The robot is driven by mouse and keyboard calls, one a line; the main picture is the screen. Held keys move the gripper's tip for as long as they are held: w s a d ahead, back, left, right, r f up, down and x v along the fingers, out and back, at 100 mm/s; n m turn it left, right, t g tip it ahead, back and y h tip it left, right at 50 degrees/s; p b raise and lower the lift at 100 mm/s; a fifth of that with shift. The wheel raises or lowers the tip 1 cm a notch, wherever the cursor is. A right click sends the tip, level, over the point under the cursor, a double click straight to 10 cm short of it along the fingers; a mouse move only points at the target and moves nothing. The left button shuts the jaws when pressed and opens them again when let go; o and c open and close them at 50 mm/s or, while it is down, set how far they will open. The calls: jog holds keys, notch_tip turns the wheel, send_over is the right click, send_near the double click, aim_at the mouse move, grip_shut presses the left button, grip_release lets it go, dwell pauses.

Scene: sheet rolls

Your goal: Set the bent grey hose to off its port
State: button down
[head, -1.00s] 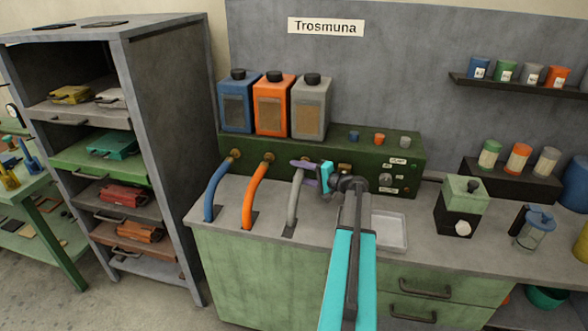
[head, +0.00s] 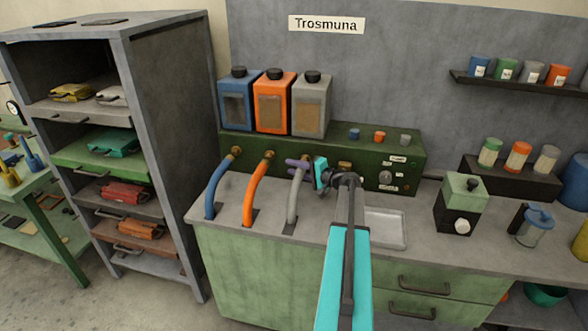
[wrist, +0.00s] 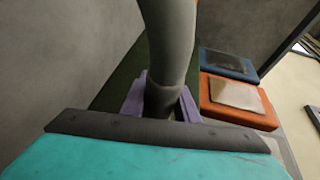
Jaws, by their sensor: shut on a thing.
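The bent grey hose (head: 294,200) rises from a slot in the counter and curves up to the front of the green machine (head: 375,165). My gripper (head: 299,164) is at the hose's upper end, with its purple fingers around it. In the wrist view the grey hose (wrist: 168,45) runs down between the two purple fingers (wrist: 158,102), which are shut on its dark end. The gripper hides the place where the hose meets the port, so I cannot tell whether it is seated.
A blue hose (head: 215,190) and an orange hose (head: 253,195) stand close on the left, joined to brass ports. Blue, orange and grey canisters (head: 312,105) stand above. A pale tray (head: 385,229) lies right of my arm.

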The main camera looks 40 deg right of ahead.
jog(key=shift+s+a+f, duration=0.1)
jog(key=shift+s+a+f+b, duration=0.1)
jog(key=shift+s+a+b, duration=0.35)
jog(key=shift+a+b, duration=0.35)
jog(key=shift+s+a+r+b, duration=0.1)
jog(key=shift+s+a+b, duration=0.35)
jog(key=shift+a+b, duration=0.3)
jog(key=shift+s+a+f+b, duration=0.1)
jog(key=shift+s+a+b, duration=0.35)
jog(key=shift+a+b, duration=0.3)
jog(key=c, duration=1.4)
grip_release()
jog(key=shift+s, duration=0.1)
jog(key=shift+o, duration=0.2)
jog(key=b+v, duration=0.3)
jog(key=v, duration=1)
jog(key=shift+s, duration=0.35)
